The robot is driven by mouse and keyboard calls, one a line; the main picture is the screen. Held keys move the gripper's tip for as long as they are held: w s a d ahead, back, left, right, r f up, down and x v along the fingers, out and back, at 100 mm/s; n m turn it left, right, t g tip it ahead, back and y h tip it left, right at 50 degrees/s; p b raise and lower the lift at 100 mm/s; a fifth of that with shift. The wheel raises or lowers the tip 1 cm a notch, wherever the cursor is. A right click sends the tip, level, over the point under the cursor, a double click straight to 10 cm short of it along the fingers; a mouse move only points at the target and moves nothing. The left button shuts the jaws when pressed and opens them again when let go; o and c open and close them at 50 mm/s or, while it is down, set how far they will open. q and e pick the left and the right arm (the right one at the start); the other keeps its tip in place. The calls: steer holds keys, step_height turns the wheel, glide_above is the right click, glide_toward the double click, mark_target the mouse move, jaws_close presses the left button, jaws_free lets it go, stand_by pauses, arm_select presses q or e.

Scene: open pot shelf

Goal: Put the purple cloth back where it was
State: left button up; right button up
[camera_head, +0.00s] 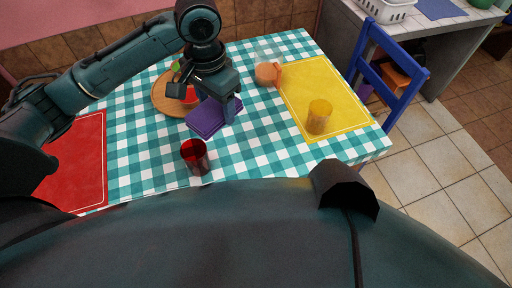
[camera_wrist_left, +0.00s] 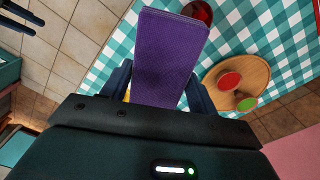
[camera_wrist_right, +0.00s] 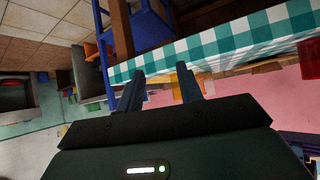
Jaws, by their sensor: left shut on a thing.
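The folded purple cloth (camera_head: 208,117) is over the middle of the checked table, between the round wooden board and the red glass. My left gripper (camera_head: 232,112) is shut on its right end. In the left wrist view the purple cloth (camera_wrist_left: 170,55) stretches out from between the two fingers (camera_wrist_left: 160,90). Whether the cloth touches the table I cannot tell. My right gripper (camera_wrist_right: 160,80) is open and empty in the right wrist view, its fingers apart near the table's edge; it does not show in the head view.
A red glass (camera_head: 195,157) stands in front of the cloth. The wooden board (camera_head: 160,98) lies behind-left. A yellow mat (camera_head: 320,85) carries a yellow glass (camera_head: 319,117); an orange cup (camera_head: 268,74) is beside it. A red mat (camera_head: 75,165) lies left. A blue chair (camera_head: 390,65) stands right.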

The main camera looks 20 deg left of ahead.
arm_select(q)
steer(key=f+m, duration=0.1)
steer(key=m, duration=0.1)
steer(key=w+d+f+m+b, duration=0.1)
steer(key=m, duration=0.2)
steer(key=w+f+m, duration=0.1)
steer(key=m, duration=0.2)
steer(key=shift+w+d+f, duration=0.2)
steer(key=shift+d+f, duration=0.1)
steer(key=shift+d, duration=0.1)
steer(key=w+d+f+m+b, duration=0.1)
steer(key=f+m, duration=0.4)
steer(key=m, duration=0.3)
steer(key=w+d+f+m+b, duration=0.1)
steer(key=w+f+m+b, duration=0.1)
steer(key=f+m, duration=0.3)
steer(key=w+d+f+m+b, duration=0.1)
steer(key=f+m, duration=0.4)
steer(key=m, duration=0.7)
steer(key=shift+w+d+f+b, duration=0.1)
steer(key=shift+w+f+b, duration=0.15)
steer(key=shift+w+b, duration=0.15)
steer(key=shift+f, duration=2.35)
arm_select(e)
steer(key=shift+w+a+f+n+t+y, duration=0.3)
steer(key=shift+w+a+f+t+y, duration=0.2)
steer(key=shift+w+a, duration=0.3)
